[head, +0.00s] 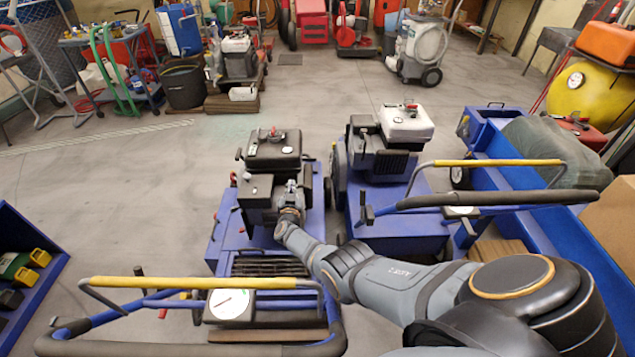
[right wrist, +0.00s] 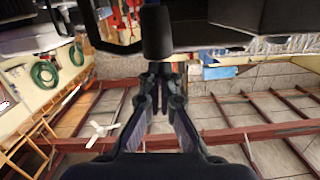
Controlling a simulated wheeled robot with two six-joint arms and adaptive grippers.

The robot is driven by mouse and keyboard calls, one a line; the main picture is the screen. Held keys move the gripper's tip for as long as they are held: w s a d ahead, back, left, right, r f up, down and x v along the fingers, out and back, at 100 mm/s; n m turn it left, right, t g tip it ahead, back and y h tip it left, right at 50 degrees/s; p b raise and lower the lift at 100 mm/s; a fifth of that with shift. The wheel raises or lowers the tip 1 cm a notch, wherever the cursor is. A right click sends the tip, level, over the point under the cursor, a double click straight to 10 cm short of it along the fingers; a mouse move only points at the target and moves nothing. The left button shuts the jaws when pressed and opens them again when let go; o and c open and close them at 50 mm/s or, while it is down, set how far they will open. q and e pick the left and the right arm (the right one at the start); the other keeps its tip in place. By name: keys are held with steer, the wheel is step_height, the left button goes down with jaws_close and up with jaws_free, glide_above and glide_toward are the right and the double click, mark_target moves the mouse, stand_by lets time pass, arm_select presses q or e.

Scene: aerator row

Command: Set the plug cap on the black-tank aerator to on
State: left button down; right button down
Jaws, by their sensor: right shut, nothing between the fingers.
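The black-tank aerator (head: 273,150) stands left of centre in the head view, a black engine on a blue frame. My right gripper (head: 291,190) is at the near right side of its engine, fingers pointing toward it. In the right wrist view, the gripper (right wrist: 160,72) has its fingertips together with nothing held. A dark cylinder, possibly the plug cap (right wrist: 156,32), shows right at the fingertips; I cannot tell whether they touch. In the head view, my gripper and arm hide that spot, so the cap's seating cannot be told. My left gripper is not in view.
A white-tank aerator (head: 406,124) stands close on the right. The black-tank aerator's yellow-grip handlebar (head: 200,283) and gauge (head: 229,305) are in front. A blue trailer (head: 540,190) is at right. Open floor (head: 130,190) lies to the left.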

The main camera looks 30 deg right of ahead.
stand_by(0.6)
steer(key=s+d+r+m+t+y+b, duration=0.1)
steer(key=s+d+r+m+t+b, duration=0.2)
steer(key=s+d+m, duration=0.9)
steer(key=s+a+r+m+g+p, duration=0.1)
steer(key=s+a, duration=0.3)
steer(key=a, duration=0.1)
steer(key=shift+s+a+m+p, duration=0.15)
steer(key=shift+s+m+p, duration=0.05)
steer(key=shift+m+p, duration=0.1)
